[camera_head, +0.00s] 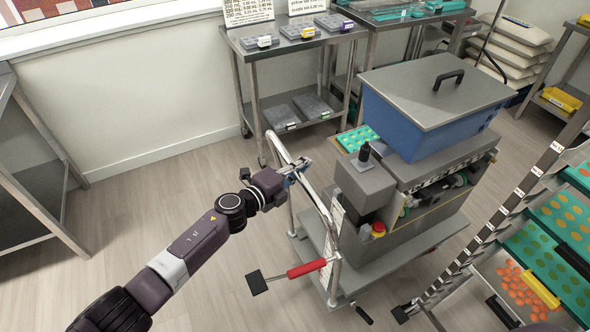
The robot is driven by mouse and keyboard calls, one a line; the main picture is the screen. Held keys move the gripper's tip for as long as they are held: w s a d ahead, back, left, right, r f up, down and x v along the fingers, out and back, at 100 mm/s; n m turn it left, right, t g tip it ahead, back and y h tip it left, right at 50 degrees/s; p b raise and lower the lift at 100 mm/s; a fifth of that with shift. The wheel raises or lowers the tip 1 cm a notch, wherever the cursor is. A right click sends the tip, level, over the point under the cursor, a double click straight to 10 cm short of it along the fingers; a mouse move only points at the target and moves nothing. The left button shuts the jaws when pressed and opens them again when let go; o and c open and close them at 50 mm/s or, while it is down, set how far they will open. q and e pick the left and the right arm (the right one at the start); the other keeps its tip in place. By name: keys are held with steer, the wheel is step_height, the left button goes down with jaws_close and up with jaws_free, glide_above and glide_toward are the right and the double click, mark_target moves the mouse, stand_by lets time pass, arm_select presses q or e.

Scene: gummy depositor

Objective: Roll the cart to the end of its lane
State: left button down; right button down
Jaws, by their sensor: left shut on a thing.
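The cart (402,262) is a low grey platform carrying a gummy depositor with a blue hopper (405,118) and a grey lid (436,88). A silver push handle (318,204) rises at the cart's left end. My left gripper (294,173) is shut on this handle near its middle, and its fingers partly hide the bar. A red-gripped lever (306,268) with a black pedal sticks out low at the cart's near left corner. My right gripper is not in view.
A steel shelf table (290,75) stands behind the cart. A rack of trays with gummies (540,235) stands close on the right. Another steel table (25,195) is at the left. Bare wooden floor (165,200) lies left of the cart.

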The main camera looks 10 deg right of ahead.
arm_select(q)
steer(key=shift+w+a+r, duration=0.1)
steer(key=shift+a+r, duration=0.05)
steer(key=shift+r, duration=0.1)
steer(key=c, duration=2.3)
jaws_free()
steer(key=shift+a, duration=0.1)
steer(key=o, duration=0.5)
steer(key=shift+s+a+r, duration=0.2)
steer(key=shift+s+a, duration=0.05)
steer(key=shift+s, duration=0.1)
steer(key=shift+f, duration=0.15)
steer(key=shift+w+d+f, duration=0.1)
steer(key=v, duration=1.2)
